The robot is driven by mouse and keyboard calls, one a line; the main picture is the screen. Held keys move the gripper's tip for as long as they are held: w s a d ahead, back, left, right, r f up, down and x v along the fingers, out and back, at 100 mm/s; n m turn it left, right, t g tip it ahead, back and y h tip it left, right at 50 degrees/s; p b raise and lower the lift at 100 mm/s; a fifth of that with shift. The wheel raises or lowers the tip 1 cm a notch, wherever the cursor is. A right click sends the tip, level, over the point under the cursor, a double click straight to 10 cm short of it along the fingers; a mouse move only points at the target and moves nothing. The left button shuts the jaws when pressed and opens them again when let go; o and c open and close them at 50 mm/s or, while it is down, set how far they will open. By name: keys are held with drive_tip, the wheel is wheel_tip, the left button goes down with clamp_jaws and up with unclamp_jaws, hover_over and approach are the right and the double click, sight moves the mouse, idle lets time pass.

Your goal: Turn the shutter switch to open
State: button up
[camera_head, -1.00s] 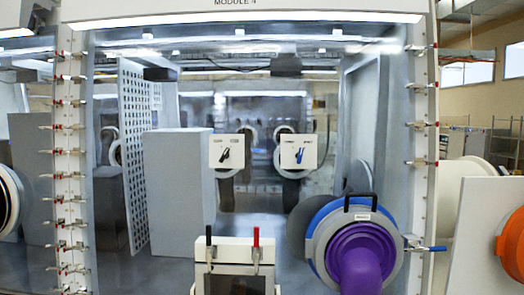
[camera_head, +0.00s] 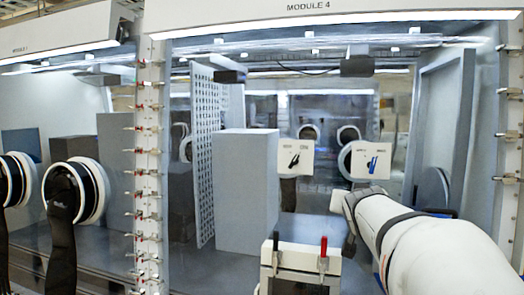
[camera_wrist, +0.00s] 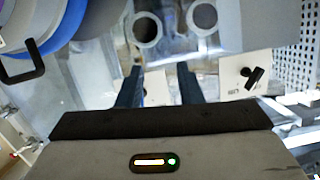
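Two white switch panels face me in the head view. The left panel (camera_head: 306,165) carries a black lever knob (camera_head: 294,160), tilted with its top to the right. The right panel (camera_head: 358,160) carries a blue lever knob (camera_head: 372,164), nearly upright. The labels are too small to read, so I cannot tell which is the shutter switch. My gripper (camera_head: 347,212) is below the right panel, partly hidden by my arm. In the wrist view my gripper (camera_wrist: 159,84) is open and empty, with a white panel behind its fingers. The black knob (camera_wrist: 252,77) shows right of them.
A large grey block (camera_head: 246,190) and a perforated panel (camera_head: 206,150) stand left of the switches. A white box (camera_head: 301,257) with black and red levers is in front. A glove port (camera_head: 75,190) is at left. A black handle (camera_wrist: 20,65) shows at the wrist view's left.

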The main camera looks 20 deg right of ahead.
sight(375, 159)
drive_tip(key=d+r+m+t+h, duration=0.1)
drive_tip(key=d+r+t+h, duration=0.1)
drive_tip(key=d+r, duration=0.55)
drive_tip(key=shift+h, duration=0.3)
drive_tip(key=x, duration=0.2)
drive_tip(key=p+x, duration=0.1)
drive_tip(key=x, duration=0.2)
drive_tip(key=r+p+x, duration=0.1)
drive_tip(key=x, duration=0.2)
drive_tip(key=shift+w+a, duration=0.1)
drive_tip(key=shift+a, duration=0.15)
drive_tip(key=shift+c, duration=0.5)
clamp_jaws()
